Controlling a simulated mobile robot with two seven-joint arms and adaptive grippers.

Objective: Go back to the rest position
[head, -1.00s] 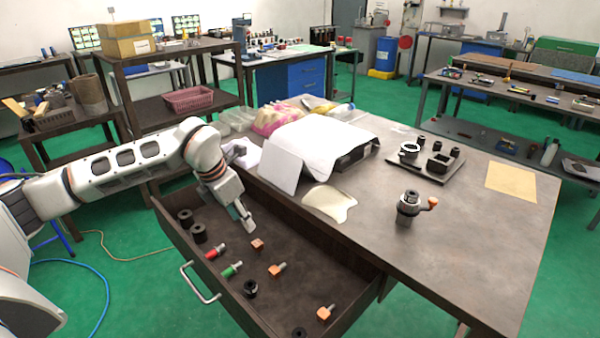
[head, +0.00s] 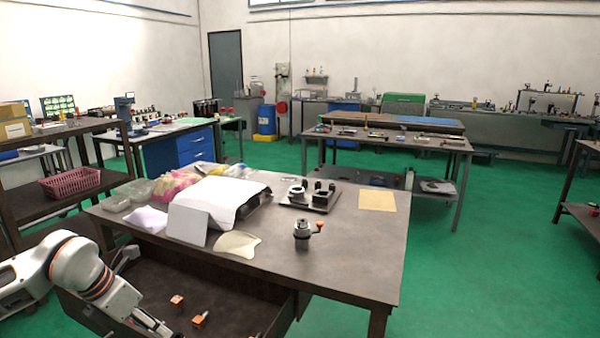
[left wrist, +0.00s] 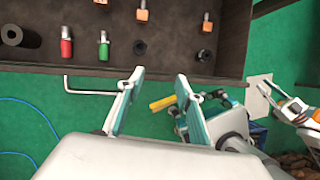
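My left arm is at the lower left of the head view, over the open drawer, its end low in the picture. In the left wrist view the left gripper (left wrist: 160,92) is open, its two teal-lined fingers apart with nothing between them. It is in front of the drawer handle (left wrist: 90,92), above the green floor. At the right edge of the wrist view are pale parts with orange bands, seemingly my right arm; the state of its gripper is unclear. The head view does not show the right gripper.
The open drawer holds a black cylinder (left wrist: 22,37), a red part (left wrist: 66,47), a green part (left wrist: 103,50) and orange-headed pieces. On the table (head: 350,255) are a chuck with an orange-tipped handle (head: 303,232), a black fixture plate (head: 300,204) and a tan sheet (head: 377,200).

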